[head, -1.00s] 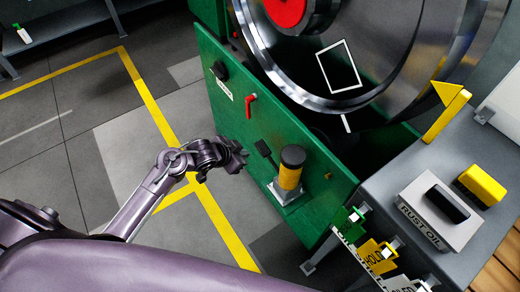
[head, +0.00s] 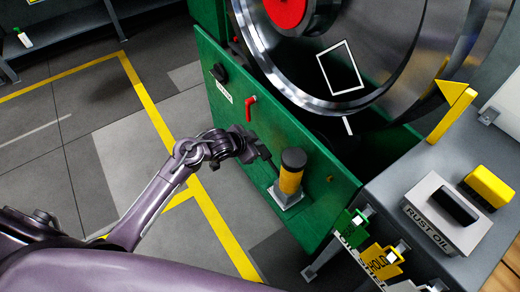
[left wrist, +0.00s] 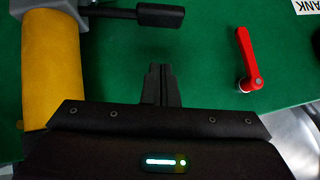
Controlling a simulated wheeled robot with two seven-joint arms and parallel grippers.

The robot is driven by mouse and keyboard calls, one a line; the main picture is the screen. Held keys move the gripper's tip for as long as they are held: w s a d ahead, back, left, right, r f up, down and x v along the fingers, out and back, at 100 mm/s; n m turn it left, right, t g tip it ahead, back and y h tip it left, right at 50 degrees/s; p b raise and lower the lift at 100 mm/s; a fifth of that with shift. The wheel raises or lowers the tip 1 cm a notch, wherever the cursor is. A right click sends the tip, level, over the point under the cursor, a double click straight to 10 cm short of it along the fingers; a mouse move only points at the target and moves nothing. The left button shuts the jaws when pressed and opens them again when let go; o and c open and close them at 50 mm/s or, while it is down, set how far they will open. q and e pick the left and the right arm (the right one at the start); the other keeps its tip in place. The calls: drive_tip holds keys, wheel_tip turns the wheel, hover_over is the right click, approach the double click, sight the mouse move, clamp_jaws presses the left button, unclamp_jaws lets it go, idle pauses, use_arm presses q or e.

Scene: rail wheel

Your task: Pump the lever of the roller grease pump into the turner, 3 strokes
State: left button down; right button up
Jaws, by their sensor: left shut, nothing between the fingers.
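The roller grease pump (head: 290,179) is a yellow cylinder with a black cap on a metal base, fixed at the green turner panel (head: 232,135). It also shows at the left of the left wrist view (left wrist: 52,75). Its lever (left wrist: 160,14) is a dark rod with a thicker black grip, pointing right from the pump head there. In the head view the left gripper largely hides the lever. My left gripper (head: 258,150) is shut and empty, close by the lever. In the left wrist view its fingertips (left wrist: 160,72) lie below the grip with green panel visible between. My right gripper is not in view.
A red handle (head: 250,107) sits on the panel near my left gripper. The large steel wheel (head: 340,60) is above. A grey bench (head: 400,180) with a rust oil box (head: 438,218) and hanging tags (head: 380,260) stands right. Floor left is free.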

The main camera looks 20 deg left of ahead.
sight(266, 148)
use_arm(q)
drive_tip(key=x, duration=0.4)
drive_tip(key=shift+b, duration=0.3)
drive_tip(key=shift+w+a+f, duration=0.1)
drive_tip(key=shift+a+f, duration=0.05)
drive_tip(key=shift+f, duration=0.45)
drive_tip(key=shift+a+f, duration=0.2)
drive_tip(key=shift+f, duration=0.45)
drive_tip(key=shift+a+f, duration=0.1)
drive_tip(key=shift+f, duration=0.5)
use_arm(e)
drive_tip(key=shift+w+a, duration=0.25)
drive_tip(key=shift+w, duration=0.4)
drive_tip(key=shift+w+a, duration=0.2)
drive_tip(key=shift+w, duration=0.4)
